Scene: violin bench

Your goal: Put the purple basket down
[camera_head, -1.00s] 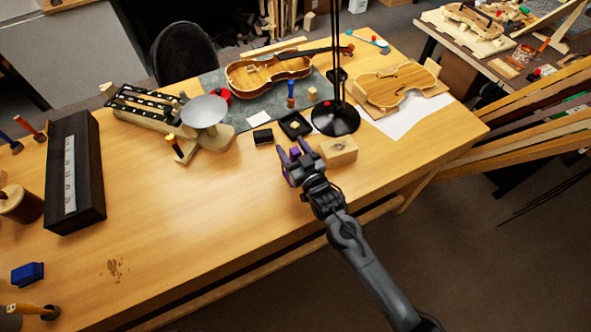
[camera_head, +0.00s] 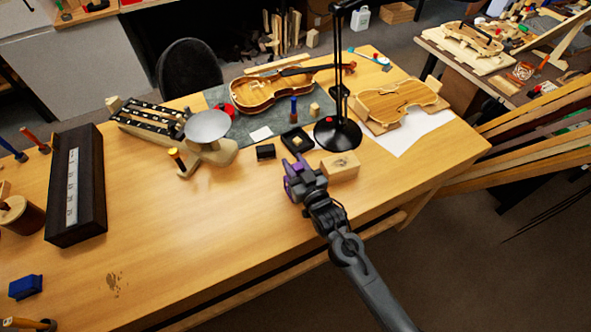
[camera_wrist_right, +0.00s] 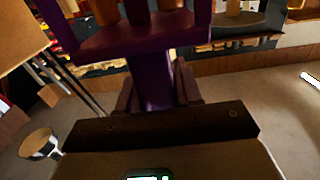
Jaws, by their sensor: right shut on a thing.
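The purple basket (camera_head: 294,172) shows only as a small purple shape at the end of my right arm in the head view. In the right wrist view the purple basket (camera_wrist_right: 120,42) fills the top, with orange-brown upright things inside it. My right gripper (camera_head: 301,182) is shut on it, and its fingers (camera_wrist_right: 157,88) close around a purple part below the basket's body. In the head view the basket appears over the bench (camera_head: 225,225), left of a wooden block. I cannot tell whether its underside touches anything.
The wooden block (camera_head: 340,167) is close on the right. A black box (camera_head: 266,152), a black tray (camera_head: 297,140) and a lamp base (camera_head: 337,134) stand behind. The front middle of the bench is clear.

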